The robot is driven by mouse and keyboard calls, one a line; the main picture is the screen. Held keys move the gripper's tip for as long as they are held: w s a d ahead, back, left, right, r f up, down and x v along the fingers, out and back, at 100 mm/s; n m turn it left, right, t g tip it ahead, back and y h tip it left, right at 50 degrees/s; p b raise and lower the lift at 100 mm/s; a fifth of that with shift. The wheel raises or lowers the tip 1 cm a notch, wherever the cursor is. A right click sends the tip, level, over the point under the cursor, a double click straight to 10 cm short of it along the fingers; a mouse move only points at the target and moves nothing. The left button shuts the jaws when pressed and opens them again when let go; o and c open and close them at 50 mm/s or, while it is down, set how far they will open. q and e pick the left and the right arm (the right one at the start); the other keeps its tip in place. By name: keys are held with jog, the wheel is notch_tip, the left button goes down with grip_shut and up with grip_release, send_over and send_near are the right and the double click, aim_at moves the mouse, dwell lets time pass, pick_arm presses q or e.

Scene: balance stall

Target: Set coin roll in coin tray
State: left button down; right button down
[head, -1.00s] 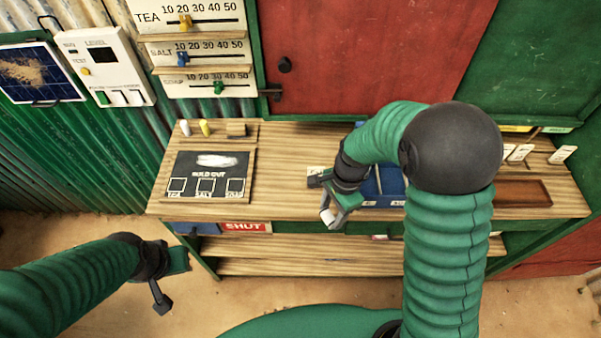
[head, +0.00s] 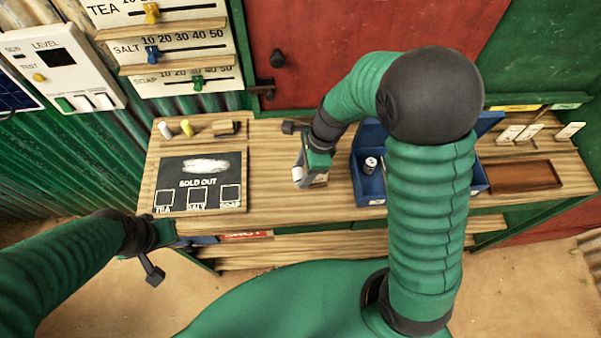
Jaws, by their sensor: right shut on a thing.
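My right gripper (head: 307,172) is shut on a small white piece (head: 298,175), probably the coin roll, mostly hidden by the fingers. It is over the counter, just left of a blue divided box (head: 369,190) that looks like the coin tray. A small silver-and-dark cylinder (head: 371,165) stands inside that box. My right arm hides the box's middle. My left gripper (head: 160,236) is by the counter's front left corner, apart from these things; its jaws are too unclear to judge.
A black sold-out board (head: 200,170) lies on the counter's left, with small white and yellow pieces (head: 186,128) behind it. A shallow brown tray (head: 527,175) and upright cards (head: 530,132) are at the right. Bare wood (head: 272,205) lies between board and blue box.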

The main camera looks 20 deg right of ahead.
aim_at(301, 177)
jog(key=x, duration=0.2)
jog(key=d+x, duration=0.1)
jog(key=x, duration=0.1)
jog(key=shift+w+a+f+b, duration=0.1)
jog(key=shift+f+b, duration=0.25)
jog(key=shift+w+f, duration=0.15)
jog(key=shift+f, duration=0.1)
jog(key=shift+d+r, duration=0.1)
jog(key=shift+d, duration=0.2)
jog(key=c, duration=0.9)
grip_release()
jog(key=shift+s, duration=0.2)
jog(key=shift+o, duration=1.3)
jog(key=shift+w+a, duration=0.1)
jog(key=shift+a, duration=0.1)
